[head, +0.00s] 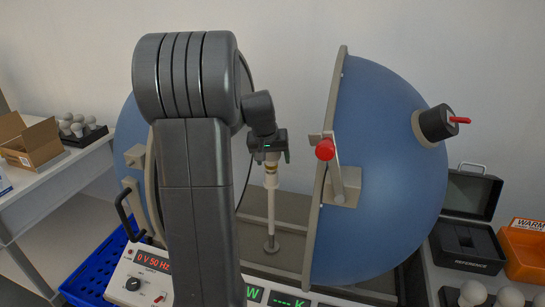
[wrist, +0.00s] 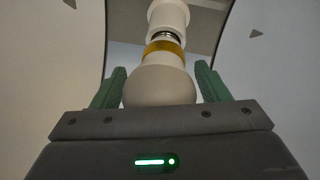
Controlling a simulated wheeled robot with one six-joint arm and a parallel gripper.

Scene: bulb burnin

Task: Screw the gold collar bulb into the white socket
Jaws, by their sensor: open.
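The gold collar bulb (wrist: 160,88) has a pale round globe, a white neck and a gold band. Its metal thread meets the white socket (wrist: 168,14), with some thread still showing. In the head view the gold collar (head: 271,168) shows on top of the white socket post (head: 271,205), which stands upright inside the opened sphere. My gripper (wrist: 161,70) is open, with a green-padded finger on each side of the globe and gaps visible. In the head view my gripper (head: 272,154) points down over the bulb and hides most of the globe.
The blue sphere's right half (head: 385,170) stands close beside my gripper, with a red-knobbed latch (head: 325,150) on its rim. A control box (head: 140,278) reads 0 V 50 Hz. A reference case (head: 468,245), an orange bin (head: 525,250) and spare bulbs (head: 473,293) lie right.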

